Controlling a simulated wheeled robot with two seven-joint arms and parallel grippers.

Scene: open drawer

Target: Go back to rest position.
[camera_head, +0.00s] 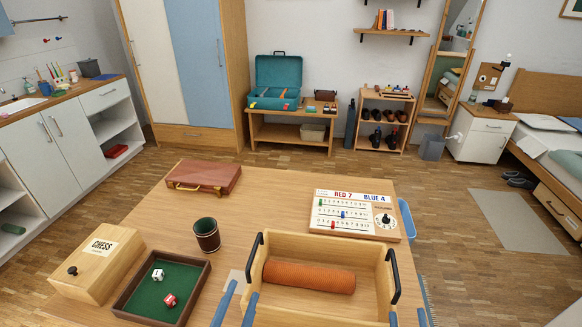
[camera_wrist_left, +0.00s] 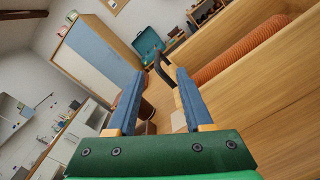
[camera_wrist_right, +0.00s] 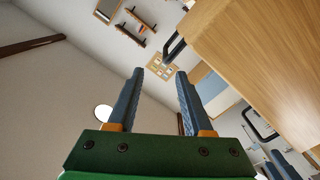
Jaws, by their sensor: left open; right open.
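A light wooden open box or drawer (camera_head: 320,311) with black handles stands at the table's front, an orange ribbed roll (camera_head: 308,277) lying inside it. My left gripper (camera_head: 243,290) is open and empty at the box's left side, near its left handle (camera_head: 254,257). In the left wrist view, that handle (camera_wrist_left: 162,66) shows between and beyond the open fingers (camera_wrist_left: 155,80). My right gripper (camera_head: 407,312) is open and empty just right of the box, near its right handle (camera_head: 393,275). In the right wrist view, nothing is between the fingers (camera_wrist_right: 160,75), and the box (camera_wrist_right: 265,55) is at the right.
The table (camera_head: 270,205) holds a brown case (camera_head: 205,177), a dark green cup (camera_head: 207,236), a dice tray (camera_head: 180,263), a chess box (camera_head: 98,262) and a score board (camera_head: 350,214). The table's middle is clear. A blue item (camera_head: 406,219) hangs at the right edge.

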